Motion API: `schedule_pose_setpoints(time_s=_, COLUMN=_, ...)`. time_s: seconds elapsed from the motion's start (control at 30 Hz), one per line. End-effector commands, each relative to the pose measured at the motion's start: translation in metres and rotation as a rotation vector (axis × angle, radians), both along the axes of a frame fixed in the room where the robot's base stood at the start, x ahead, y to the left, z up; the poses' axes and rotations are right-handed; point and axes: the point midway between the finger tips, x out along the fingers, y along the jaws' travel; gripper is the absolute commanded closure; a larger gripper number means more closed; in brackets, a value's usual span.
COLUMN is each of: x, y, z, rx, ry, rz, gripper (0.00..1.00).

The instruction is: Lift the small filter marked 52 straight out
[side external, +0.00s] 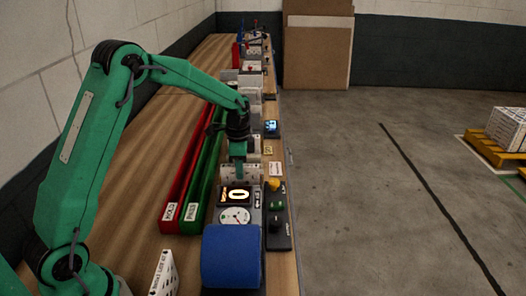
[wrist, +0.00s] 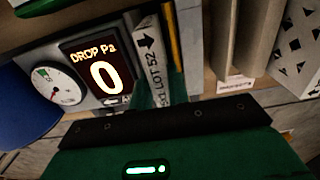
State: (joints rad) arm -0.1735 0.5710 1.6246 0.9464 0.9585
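The small filter (wrist: 147,45) is a pale, narrow piece with a black arrow and "LOT 52" on its edge in the wrist view. It stands right beside the drop display, which reads 0. My gripper (wrist: 160,92) has its green fingers on either side of the filter's lettered edge. Whether they press on it or leave a small gap cannot be told.
The display (side external: 236,195) and a round gauge (side external: 235,217) stand close in front of my gripper. A blue roll (side external: 231,256) is nearer the camera. Red (side external: 186,180) and green (side external: 206,170) long trays run along the left. Other slotted pieces stand behind.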

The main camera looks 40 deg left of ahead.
Motion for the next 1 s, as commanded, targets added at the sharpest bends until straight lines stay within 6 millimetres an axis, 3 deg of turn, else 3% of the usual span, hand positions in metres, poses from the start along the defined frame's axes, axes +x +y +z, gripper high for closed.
schedule_pose_setpoints(time_s=0.03, x=0.000, y=0.000, z=0.000, rx=0.000, ry=0.000, rz=0.000, gripper=0.81)
schedule_pose_setpoints(time_s=0.17, x=0.000, y=0.000, z=0.000, rx=0.000, ry=0.000, rz=0.000, gripper=0.57)
schedule_pose_setpoints(time_s=0.63, x=0.000, y=0.000, z=0.007, rx=0.000, ry=-0.001, rz=0.000, gripper=0.57)
schedule_pose_setpoints(time_s=1.0, x=0.001, y=0.000, z=0.050, rx=0.001, ry=-0.005, rz=0.000, gripper=0.57)
